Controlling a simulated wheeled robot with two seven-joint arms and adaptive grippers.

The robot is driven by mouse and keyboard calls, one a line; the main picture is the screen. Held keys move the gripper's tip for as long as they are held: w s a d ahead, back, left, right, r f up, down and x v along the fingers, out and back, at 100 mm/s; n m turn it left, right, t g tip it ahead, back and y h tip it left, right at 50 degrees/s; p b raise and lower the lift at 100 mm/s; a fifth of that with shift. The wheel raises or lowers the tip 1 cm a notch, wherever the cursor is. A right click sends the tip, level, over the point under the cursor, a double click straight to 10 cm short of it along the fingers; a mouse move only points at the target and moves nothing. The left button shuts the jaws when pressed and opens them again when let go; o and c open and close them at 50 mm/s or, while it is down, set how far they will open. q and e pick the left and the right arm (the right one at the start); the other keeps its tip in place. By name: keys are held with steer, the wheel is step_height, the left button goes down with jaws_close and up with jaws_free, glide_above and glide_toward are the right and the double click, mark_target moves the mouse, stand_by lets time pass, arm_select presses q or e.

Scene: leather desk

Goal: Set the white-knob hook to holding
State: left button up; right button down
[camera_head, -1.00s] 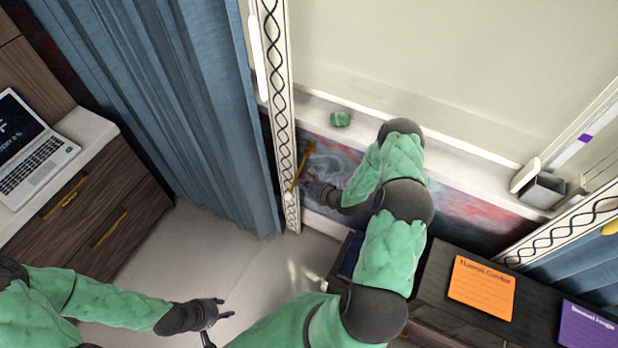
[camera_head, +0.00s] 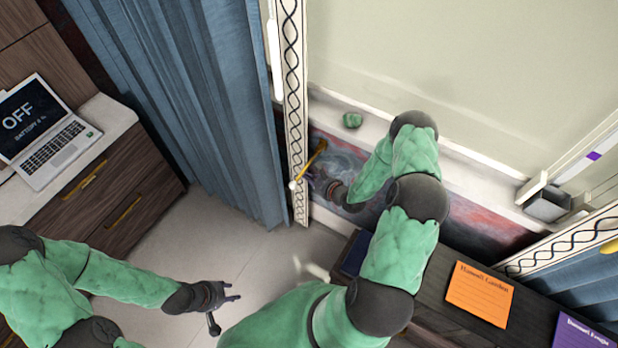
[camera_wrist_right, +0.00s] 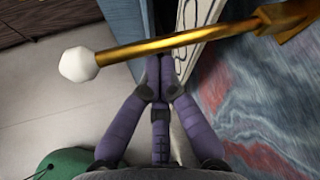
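The hook is a thin golden rod (camera_head: 309,164) on the painted wall beside the patterned curtain frame. It slants down and left to its white knob (camera_head: 292,185), which overlaps the frame's edge in the head view. In the right wrist view the rod (camera_wrist_right: 190,40) crosses the top, with the white knob (camera_wrist_right: 78,64) at its left end. My right gripper (camera_head: 312,182) is close below the rod. Its purple fingers (camera_wrist_right: 160,62) are drawn together, with their tips near the rod; contact is unclear. My left gripper (camera_head: 228,310) is open and empty above the floor.
A blue curtain (camera_head: 180,110) hangs left of the frame (camera_head: 295,120). A green stone (camera_head: 352,120) sits on the white ledge. A dark desk (camera_head: 430,310) with orange (camera_head: 480,293) and purple cards (camera_head: 580,332) is at lower right. A laptop (camera_head: 60,150) rests on the left cabinet.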

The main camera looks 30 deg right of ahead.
stand_by(0.4)
steer(key=v, duration=1.2)
stand_by(0.3)
steer(key=s+a+f+n+g+y, duration=0.1)
steer(key=a+f+n+g, duration=0.2)
steer(key=a+n, duration=0.35)
steer(key=a+f+n+g, duration=0.2)
steer(key=a+n+g, duration=0.1)
steer(key=a+n, duration=0.4)
steer(key=s+a+n+g, duration=0.6)
steer(key=s+a+n, duration=0.4)
steer(key=a+n, duration=0.1)
steer(key=shift+s+a+f, duration=0.3)
steer(key=shift+s+f, duration=0.1)
steer(key=shift+f, duration=0.1)
